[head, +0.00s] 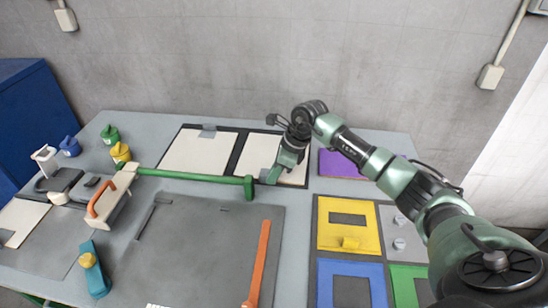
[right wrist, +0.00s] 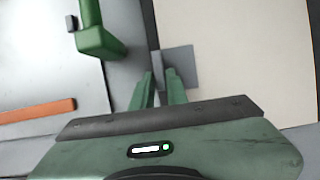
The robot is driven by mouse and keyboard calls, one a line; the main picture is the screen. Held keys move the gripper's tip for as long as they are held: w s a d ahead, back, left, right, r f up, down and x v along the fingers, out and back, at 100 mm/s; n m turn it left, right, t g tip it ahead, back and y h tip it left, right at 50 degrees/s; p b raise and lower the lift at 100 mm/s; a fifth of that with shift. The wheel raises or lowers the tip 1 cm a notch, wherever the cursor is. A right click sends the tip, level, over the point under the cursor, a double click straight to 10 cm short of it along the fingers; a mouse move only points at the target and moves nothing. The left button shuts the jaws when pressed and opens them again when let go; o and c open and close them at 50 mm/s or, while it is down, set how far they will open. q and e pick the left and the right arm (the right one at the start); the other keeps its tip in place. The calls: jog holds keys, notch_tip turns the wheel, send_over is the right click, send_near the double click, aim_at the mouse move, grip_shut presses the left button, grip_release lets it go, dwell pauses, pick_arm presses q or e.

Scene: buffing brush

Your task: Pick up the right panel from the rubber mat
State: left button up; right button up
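The right panel (head: 258,155) is a cream-white sheet lying on the right part of a dark rubber mat (head: 236,154) at the back of the table. In the right wrist view the panel (right wrist: 255,60) fills the upper right, with a grey tab (right wrist: 184,62) at its left edge. My right gripper (head: 270,176) is low over the panel's front left area, by the tab. Its two green fingers (right wrist: 162,88) stand a little apart at the tab; whether they touch it I cannot tell. The arm hides part of the panel. My left gripper is not in view.
A second cream panel (head: 193,156) lies on the mat's left part. A green bar handle (head: 190,176) runs just in front of the mat. A purple square (head: 340,164) lies to the right, and yellow (head: 335,235) and blue pieces lie in front. A wall stands behind.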

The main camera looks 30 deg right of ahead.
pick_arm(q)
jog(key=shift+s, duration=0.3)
pick_arm(e)
grip_shut()
dwell(0.5)
jog(key=shift+w+r, duration=0.1)
dwell(0.4)
